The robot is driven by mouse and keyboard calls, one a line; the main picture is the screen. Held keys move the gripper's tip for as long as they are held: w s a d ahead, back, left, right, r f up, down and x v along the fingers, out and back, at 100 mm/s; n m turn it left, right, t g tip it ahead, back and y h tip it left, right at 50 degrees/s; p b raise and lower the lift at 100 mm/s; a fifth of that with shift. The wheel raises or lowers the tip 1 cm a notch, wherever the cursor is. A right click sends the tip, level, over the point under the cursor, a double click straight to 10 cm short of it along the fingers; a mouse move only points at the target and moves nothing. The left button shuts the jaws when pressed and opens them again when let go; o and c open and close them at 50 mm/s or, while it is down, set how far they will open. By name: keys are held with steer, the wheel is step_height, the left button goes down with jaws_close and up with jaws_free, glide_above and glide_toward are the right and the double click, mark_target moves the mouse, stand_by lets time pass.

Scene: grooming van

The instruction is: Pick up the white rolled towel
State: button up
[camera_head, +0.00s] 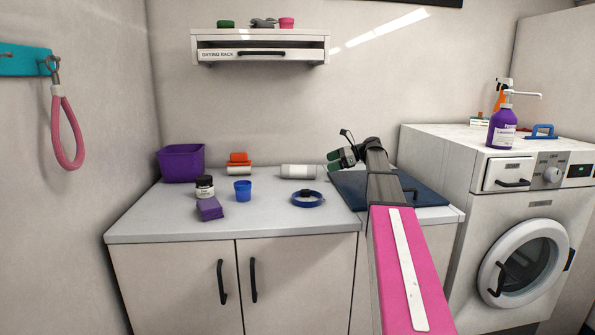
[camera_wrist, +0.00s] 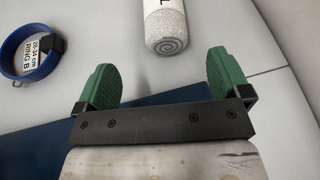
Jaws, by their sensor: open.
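The white rolled towel (camera_head: 298,171) lies on its side on the counter, to the left of my gripper (camera_head: 331,162) in the head view. In the wrist view the towel (camera_wrist: 165,24) shows its spiral end, just ahead of the gap between my fingertips and roughly centred. My gripper (camera_wrist: 164,76) has green finger pads spread apart, with nothing between them. The towel's far end is cut off at the top of the wrist view.
A blue ring collar (camera_head: 307,198) lies in front of the towel, left of my gripper in the wrist view. A dark blue mat (camera_head: 422,190) lies under my arm. A blue cup (camera_head: 243,190), a purple bin (camera_head: 180,163) and a small jar (camera_head: 205,186) stand further left.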

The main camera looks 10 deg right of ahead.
mark_target(309, 169)
steer(key=x, duration=0.4)
steer(key=shift+a, duration=0.2)
steer(key=shift+w+f+x, duration=0.1)
steer(key=shift+w+x, duration=0.05)
steer(key=shift+x, duration=1.45)
steer(key=shift+w+f+x, duration=0.1)
steer(key=shift+w+x, duration=0.1)
steer(key=shift+x, duration=1.35)
steer(key=shift+d, duration=0.2)
steer(key=c, duration=1)
